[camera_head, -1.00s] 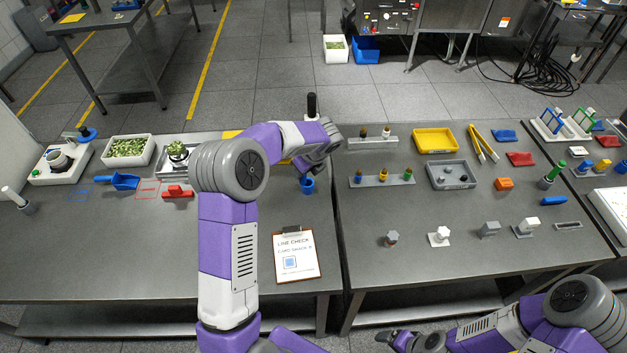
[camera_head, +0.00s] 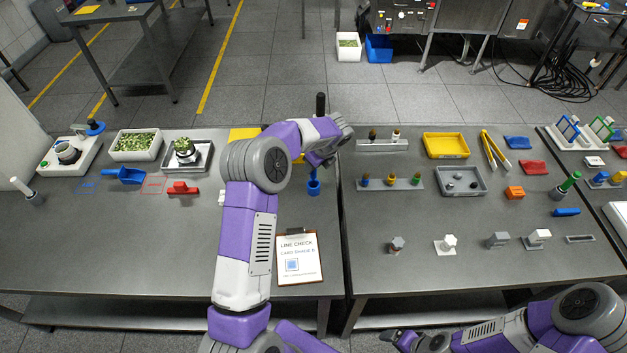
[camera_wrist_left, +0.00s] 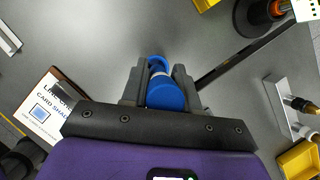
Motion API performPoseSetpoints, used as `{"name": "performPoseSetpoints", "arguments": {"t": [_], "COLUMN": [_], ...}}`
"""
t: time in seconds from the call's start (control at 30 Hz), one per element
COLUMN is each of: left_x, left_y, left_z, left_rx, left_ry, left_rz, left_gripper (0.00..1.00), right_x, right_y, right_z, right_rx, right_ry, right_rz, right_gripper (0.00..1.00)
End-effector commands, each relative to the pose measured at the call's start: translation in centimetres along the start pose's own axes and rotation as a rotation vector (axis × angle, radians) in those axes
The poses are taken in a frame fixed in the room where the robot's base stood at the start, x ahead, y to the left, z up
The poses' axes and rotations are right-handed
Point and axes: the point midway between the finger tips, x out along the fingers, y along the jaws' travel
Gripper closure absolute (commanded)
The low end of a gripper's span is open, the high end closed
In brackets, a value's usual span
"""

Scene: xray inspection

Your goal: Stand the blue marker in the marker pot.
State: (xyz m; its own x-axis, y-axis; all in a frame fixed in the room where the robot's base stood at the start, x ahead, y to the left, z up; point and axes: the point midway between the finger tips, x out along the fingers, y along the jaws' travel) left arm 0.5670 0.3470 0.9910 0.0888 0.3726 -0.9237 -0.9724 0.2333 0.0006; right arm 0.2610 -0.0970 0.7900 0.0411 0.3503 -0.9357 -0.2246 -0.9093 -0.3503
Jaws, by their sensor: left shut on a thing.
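The blue marker (camera_wrist_left: 165,95) is between the fingers of my left gripper (camera_wrist_left: 162,88), which is shut on it in the left wrist view. A blue piece of the marker (camera_head: 314,173) shows between gripper and pot, in line with the pot. I cannot tell whether the marker's lower end is inside the pot. My right gripper (camera_head: 397,338) is low at the bottom edge, its fingers unclear.
A clipboard (camera_head: 299,260) lies in front of the pot. A gap separates this table from the right one, which holds a bottle rack (camera_head: 390,184), a grey tray (camera_head: 460,181) and a yellow tray (camera_head: 446,146).

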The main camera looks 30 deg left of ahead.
Motion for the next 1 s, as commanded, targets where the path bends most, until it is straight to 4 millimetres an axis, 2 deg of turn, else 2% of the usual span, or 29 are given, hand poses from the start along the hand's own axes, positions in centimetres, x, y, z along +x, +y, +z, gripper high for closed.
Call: {"name": "performPoseSetpoints", "arguments": {"t": [0.03, 0.17, 0.4, 0.87, 0.9, 1.0], "left_x": [0.9, 1.9, 5.1, 6.0, 5.9, 5.9], "left_y": [0.1, 0.0, 0.0, 0.0, 0.0, 0.0], "left_z": [-0.4, -0.8, -2.1, -2.5, -2.4, -2.4], "left_rx": [0.001, 0.0, 0.002, 0.0, 0.0, 0.0], "left_ry": [0.001, 0.001, 0.001, 0.0, 0.0, 0.0], "left_rz": [0.003, 0.001, 0.001, 0.0, -0.001, 0.0], "left_gripper": [1.0, 1.0, 1.0, 1.0, 0.65, 0.49], "right_x": [0.1, 0.2, 0.1, 0.4, 0.3, 0.3], "right_y": [0.1, 0.1, 0.0, 0.1, 0.1, 0.1], "right_z": [0.0, 0.0, 0.0, 0.0, 0.0, 0.0], "right_rx": [0.0, 0.0, 0.0, 0.0, 0.0, 0.0], "right_ry": [0.0, 0.0, 0.0, 0.0, 0.0, 0.0], "right_rz": [0.0, 0.0, 0.0, 0.0, 0.0, 0.0], "right_gripper": [0.13, 0.13, 0.13, 0.13, 0.13, 0.13]}}
